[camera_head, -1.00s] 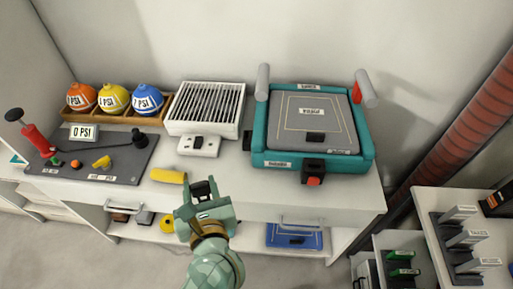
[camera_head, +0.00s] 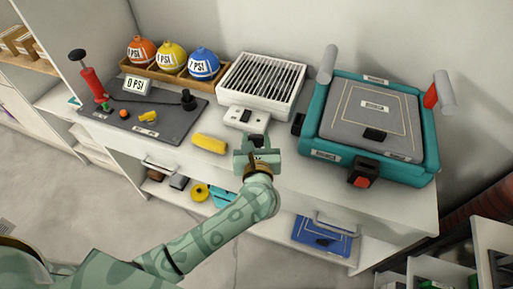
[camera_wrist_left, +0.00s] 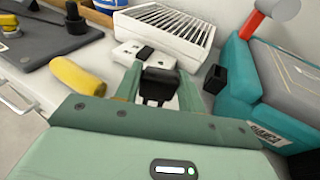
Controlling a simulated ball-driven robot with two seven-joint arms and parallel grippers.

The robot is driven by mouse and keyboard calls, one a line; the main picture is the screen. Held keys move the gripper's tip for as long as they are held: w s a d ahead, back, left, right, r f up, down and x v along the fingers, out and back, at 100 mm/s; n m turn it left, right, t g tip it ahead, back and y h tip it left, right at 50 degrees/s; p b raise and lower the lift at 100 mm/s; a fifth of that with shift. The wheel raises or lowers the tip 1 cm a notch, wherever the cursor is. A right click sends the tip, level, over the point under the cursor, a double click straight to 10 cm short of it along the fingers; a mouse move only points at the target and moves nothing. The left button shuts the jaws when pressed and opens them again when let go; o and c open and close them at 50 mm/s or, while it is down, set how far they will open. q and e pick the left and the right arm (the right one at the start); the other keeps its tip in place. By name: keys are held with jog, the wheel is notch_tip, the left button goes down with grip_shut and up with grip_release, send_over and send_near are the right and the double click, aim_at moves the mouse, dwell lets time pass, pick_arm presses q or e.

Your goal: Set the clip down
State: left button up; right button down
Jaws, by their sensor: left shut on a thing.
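My left gripper (camera_head: 257,152) is shut on a small black clip (camera_wrist_left: 158,86). The clip sits between the fingertips in the left wrist view, and its dark top shows in the head view (camera_head: 255,141). The gripper is over the front part of the white counter (camera_head: 409,202), right of a yellow cylinder (camera_head: 210,143) and in front of a white switch box (camera_head: 246,117). I cannot tell whether the clip touches the counter. My right gripper is not in view.
A teal press (camera_head: 312,141) with a black side block (camera_head: 298,124) and a red-and-black front block (camera_head: 363,173) stands at right. A white slatted box (camera_head: 262,84) is behind the switch box. A grey pump board (camera_head: 172,124) and coloured balls (camera_head: 172,56) are at left.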

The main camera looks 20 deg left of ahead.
aim_at(256, 146)
pick_arm(q)
notch_tip(256, 146, down, 3)
jog(key=shift+f+b, duration=0.15)
jog(key=shift+b, duration=0.35)
jog(key=shift+s, duration=0.1)
jog(key=o, duration=1)
jog(key=shift+c, duration=0.2)
